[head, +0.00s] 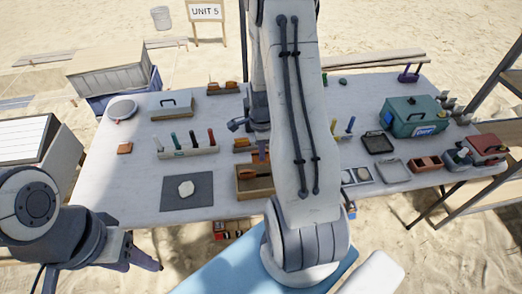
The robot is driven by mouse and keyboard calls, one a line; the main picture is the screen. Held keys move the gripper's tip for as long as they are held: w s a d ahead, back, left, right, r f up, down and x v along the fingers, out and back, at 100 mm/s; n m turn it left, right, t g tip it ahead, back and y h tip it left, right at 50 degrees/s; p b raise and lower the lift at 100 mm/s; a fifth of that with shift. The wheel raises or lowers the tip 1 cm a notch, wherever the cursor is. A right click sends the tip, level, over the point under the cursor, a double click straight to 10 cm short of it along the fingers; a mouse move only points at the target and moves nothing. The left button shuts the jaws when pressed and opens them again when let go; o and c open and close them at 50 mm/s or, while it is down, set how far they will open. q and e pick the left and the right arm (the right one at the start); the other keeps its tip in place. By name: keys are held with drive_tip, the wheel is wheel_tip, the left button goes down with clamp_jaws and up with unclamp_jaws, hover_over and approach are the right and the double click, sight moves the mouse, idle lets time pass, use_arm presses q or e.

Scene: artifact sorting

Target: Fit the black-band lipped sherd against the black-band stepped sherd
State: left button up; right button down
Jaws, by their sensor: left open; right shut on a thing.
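My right arm fills the middle of the head view and hides much of the table. My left gripper (132,257) is open and empty at lower left, off the table's front edge. Small brown-orange pieces lie on a rack at the back (222,89), near the tray (243,146) and at the left (125,148). I cannot tell which are the black-band lipped and stepped sherds; no black band is discernible.
A dark mat (172,203) holds a pale lump (186,188). A rack of coloured-handled tools (188,151) stands behind it. A green box (408,118), dark tray (377,143) and grey tray (393,171) are at right. The table's left front is mostly clear.

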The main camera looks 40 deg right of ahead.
drive_tip(key=shift+f+b, duration=1.55)
drive_tip(key=shift+f, duration=0.85)
drive_tip(key=shift+p, duration=0.35)
drive_tip(key=shift+f+b, duration=1.75)
drive_tip(key=shift+f, duration=0.55)
drive_tip(key=c, duration=0.8)
unclamp_jaws()
drive_tip(key=shift+c, duration=0.2)
wheel_tip(320, 180, up, 10)
drive_tip(key=shift+r, duration=0.25)
